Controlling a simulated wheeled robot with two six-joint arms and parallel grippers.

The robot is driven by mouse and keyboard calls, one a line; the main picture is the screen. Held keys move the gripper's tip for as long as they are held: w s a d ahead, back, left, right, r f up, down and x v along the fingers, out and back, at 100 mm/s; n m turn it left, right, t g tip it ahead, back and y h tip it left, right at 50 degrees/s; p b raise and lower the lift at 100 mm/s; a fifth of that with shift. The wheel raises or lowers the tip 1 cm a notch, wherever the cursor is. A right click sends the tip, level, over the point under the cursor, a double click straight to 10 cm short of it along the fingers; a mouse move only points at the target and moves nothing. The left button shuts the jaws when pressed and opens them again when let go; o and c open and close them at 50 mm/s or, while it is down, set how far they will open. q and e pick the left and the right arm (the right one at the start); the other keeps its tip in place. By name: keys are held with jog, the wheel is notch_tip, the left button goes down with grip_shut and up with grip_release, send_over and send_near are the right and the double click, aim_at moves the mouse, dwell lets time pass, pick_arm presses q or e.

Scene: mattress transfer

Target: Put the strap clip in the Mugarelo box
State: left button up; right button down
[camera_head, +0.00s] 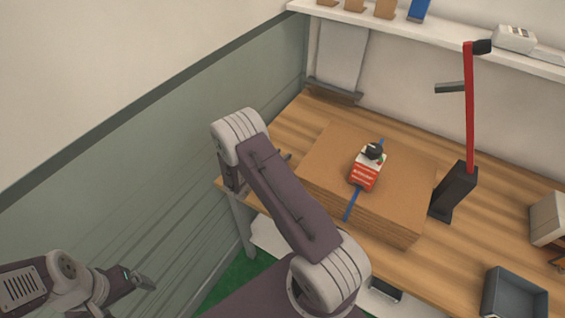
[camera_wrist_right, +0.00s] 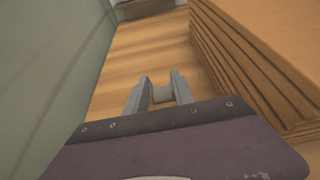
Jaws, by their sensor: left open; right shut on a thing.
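My right gripper (camera_wrist_right: 160,92) is shut on a small grey piece (camera_wrist_right: 163,94), probably the strap clip, between its fingertips. It is low over the wooden table, between the green wall and the cardboard stack. In the head view my right arm hides most of this gripper, with only dark tips (camera_head: 286,156) showing. My left gripper (camera_head: 143,283) is open and empty at the lower left, away from the table. A red and white printed box (camera_head: 364,174) stands on the cardboard stack, with a black round part on top. Its print is too small to read, so I cannot confirm the Mugarelo box.
The cardboard stack (camera_head: 402,187) has a blue strap (camera_head: 352,204) across it. A black stand (camera_head: 456,193) with a red upright is right of it. A grey bin (camera_head: 515,294) and a pale box (camera_head: 548,219) are at the right. A shelf (camera_head: 440,36) runs behind.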

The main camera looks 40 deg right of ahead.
notch_tip(320, 180, down, 3)
jog(key=shift+f, duration=0.3)
jog(key=c, duration=1.1)
grip_release()
jog(key=shift+o, duration=0.2)
